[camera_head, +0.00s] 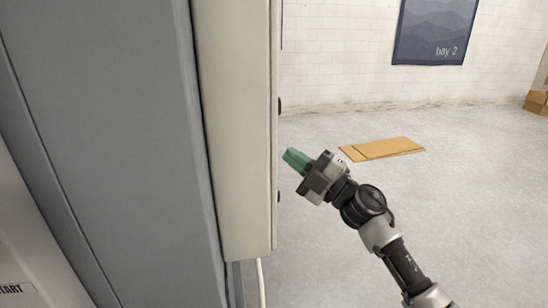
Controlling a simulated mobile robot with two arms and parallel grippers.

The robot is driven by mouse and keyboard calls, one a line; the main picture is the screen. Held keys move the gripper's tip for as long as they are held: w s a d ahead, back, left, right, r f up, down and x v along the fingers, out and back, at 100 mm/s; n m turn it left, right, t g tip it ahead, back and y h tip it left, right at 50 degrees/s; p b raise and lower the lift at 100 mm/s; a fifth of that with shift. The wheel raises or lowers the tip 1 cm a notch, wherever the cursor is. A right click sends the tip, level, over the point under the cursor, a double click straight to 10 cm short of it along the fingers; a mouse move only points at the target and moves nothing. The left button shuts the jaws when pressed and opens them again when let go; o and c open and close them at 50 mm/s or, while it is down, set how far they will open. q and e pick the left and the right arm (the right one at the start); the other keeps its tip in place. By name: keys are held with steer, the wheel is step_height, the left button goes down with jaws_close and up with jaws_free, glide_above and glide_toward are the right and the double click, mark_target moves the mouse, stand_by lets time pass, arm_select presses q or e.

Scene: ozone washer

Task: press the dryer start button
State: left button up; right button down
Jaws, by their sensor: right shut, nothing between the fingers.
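My right gripper (297,160) comes in from the lower right. Its green fingers are shut and empty, and they point up and left towards the edge of a tall cream panel (235,130). It looks apart from the panel, though the depth is hard to judge. A label (14,289) with the end of a word, "START", shows on a pale surface at the lower left corner, cut off by the picture's edge. No start button shows. My left gripper is not in view.
A wide grey upright face (110,120) fills the left side. Small dark fittings (279,106) stick out from the panel's right edge. A white cable (261,285) hangs below it. Flat cardboard (383,149) lies on the otherwise open floor at right. Boxes (537,101) stand far right.

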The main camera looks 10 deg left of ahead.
steer(key=shift+a, duration=0.15)
steer(key=shift+s+a, duration=0.15)
steer(key=shift+a, duration=0.15)
steer(key=shift+s+a+p, duration=0.2)
steer(key=shift+a+p, duration=0.2)
steer(key=shift+a, duration=0.05)
stand_by(1.0)
steer(key=shift+d, duration=0.1)
steer(key=shift+w+d, duration=0.3)
steer(key=shift+d, duration=0.45)
steer(key=shift+w+d+b, duration=0.15)
steer(key=shift+w+d, duration=0.1)
steer(key=shift+d, duration=0.55)
steer(key=shift+w+d+b, duration=0.1)
steer(key=shift+w+d, duration=0.2)
steer(key=shift+d, duration=0.5)
steer(key=shift+w+d+b, duration=0.15)
steer(key=shift+w+d, duration=0.1)
steer(key=shift+d, duration=0.55)
